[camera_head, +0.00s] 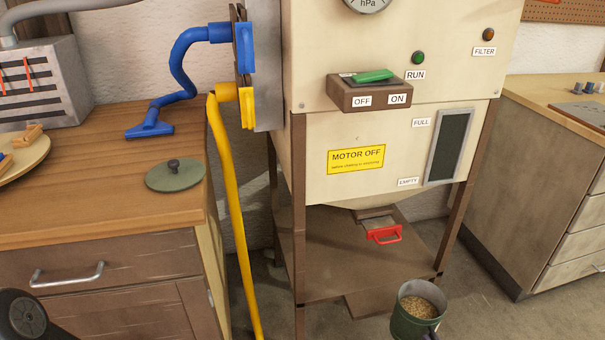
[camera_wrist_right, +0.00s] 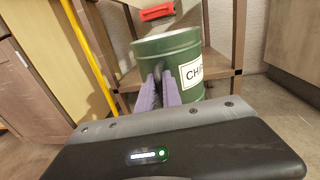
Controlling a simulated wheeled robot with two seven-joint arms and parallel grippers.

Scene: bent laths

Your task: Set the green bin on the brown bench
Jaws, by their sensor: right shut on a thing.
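The green bin (camera_head: 412,325) is upright and holds tan chips or shavings. It is in front of the machine's lower shelf. In the head view only a bit of this gripper (camera_head: 431,334) shows at the bottom edge. The brown bench (camera_head: 90,215) with a wooden top stands at left. My left gripper is not in view.
On the bench lie a grey-green lid (camera_head: 175,176), a blue nozzle (camera_head: 150,130), a round wooden board (camera_head: 22,155) and a grey box (camera_head: 45,85). A yellow hose (camera_head: 232,190) hangs between bench and machine. The bench top's front middle is clear. A red handle (camera_head: 385,235) sits under the machine.

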